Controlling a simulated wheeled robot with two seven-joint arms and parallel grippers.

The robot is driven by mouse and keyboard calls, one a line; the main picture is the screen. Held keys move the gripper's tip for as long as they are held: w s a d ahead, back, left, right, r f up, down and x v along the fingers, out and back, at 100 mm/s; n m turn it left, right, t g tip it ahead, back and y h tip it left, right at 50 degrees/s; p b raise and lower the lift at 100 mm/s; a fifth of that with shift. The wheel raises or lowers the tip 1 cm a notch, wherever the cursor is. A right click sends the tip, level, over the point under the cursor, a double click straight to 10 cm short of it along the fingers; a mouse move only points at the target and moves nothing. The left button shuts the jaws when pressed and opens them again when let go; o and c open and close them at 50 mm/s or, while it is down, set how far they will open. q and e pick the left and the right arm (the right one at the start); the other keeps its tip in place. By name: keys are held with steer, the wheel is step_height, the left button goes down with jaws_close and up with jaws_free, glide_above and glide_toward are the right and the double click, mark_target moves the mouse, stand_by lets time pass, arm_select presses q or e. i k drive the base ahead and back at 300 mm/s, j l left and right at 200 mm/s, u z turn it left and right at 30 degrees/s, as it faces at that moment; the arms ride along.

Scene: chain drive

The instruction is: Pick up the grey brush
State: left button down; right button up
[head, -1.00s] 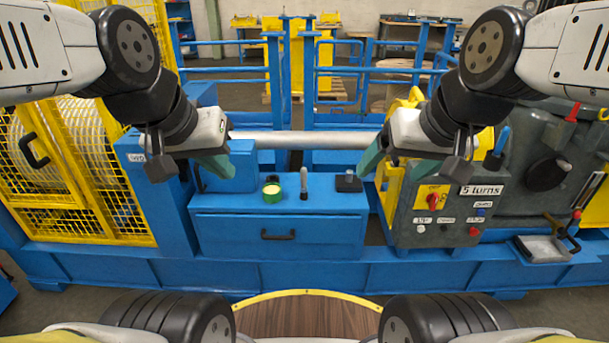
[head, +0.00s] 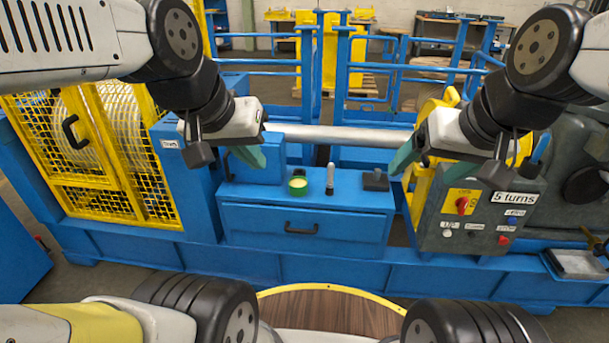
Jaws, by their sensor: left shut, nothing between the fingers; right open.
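A slim grey stick-like thing with a dark near end, which looks like the grey brush (head: 330,176), is on top of the blue cabinet (head: 306,212), between a green tin (head: 298,186) and a small dark block (head: 375,181). My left gripper (head: 255,157) is shut and empty, up and left of the brush, its green fingers in front of a blue box. My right gripper (head: 403,158) is open and empty, up and right of the brush, beyond the dark block. Neither gripper touches the brush.
A grey metal bar (head: 340,136) runs across behind the cabinet top. A control box (head: 477,214) labelled "5 turns" stands at the right. A yellow mesh cage (head: 100,160) is at the left. A round wooden top (head: 330,313) is in front of me.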

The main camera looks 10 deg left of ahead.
mark_target(329, 189)
steer(key=i+j+z, duration=0.1)
steer(key=i+z, duration=0.15)
steer(key=i, duration=0.2)
steer(key=i+j+z, duration=0.3)
steer(key=i+l, duration=0.1)
